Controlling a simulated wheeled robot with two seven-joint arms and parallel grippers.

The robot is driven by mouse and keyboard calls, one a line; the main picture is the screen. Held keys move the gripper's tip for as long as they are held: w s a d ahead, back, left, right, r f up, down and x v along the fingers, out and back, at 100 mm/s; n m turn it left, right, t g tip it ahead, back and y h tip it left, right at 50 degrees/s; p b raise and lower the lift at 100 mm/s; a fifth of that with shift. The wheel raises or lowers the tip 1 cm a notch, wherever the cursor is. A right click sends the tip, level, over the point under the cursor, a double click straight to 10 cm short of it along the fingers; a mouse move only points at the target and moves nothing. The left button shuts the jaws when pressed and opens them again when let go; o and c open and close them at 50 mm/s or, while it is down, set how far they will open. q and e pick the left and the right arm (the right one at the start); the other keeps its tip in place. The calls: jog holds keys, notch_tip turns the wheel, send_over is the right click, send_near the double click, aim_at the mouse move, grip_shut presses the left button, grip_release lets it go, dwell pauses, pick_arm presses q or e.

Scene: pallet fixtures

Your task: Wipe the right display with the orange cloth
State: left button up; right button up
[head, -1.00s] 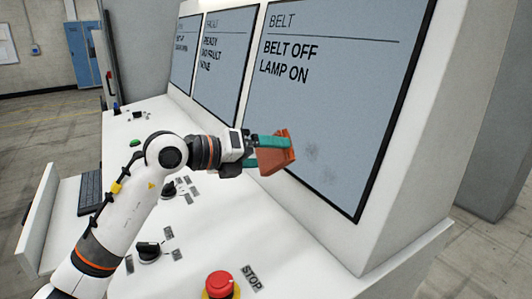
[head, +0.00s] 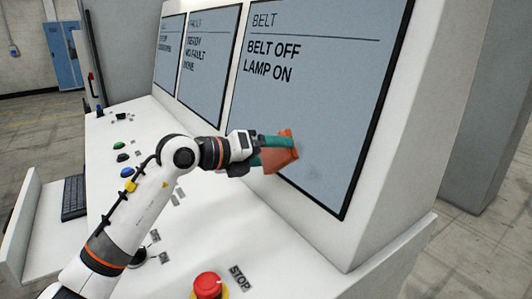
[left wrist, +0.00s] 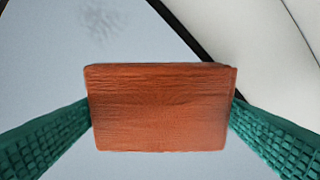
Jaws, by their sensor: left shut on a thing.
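The right display (head: 325,95) reads "BELT OFF LAMP ON" and has a faint grey smudge (head: 313,168) on its lower part. The smudge also shows at the top of the left wrist view (left wrist: 100,18). My left gripper (head: 278,153) is shut on the orange cloth (head: 280,158), a folded block held between green fingers. The cloth (left wrist: 160,108) is in front of the display's lower part, just left of the smudge in the head view. I cannot tell whether it touches the glass. My right gripper is not in view.
Two more displays (head: 208,60) stand to the left in the same white console. Below them, the sloping desk holds buttons, knobs and a red stop button (head: 208,286). A dark keyboard (head: 75,197) lies at the left. The display's dark frame (left wrist: 185,32) runs close by.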

pick_arm(q)
jog(key=shift+x, duration=1.05)
jog(key=shift+s, duration=0.1)
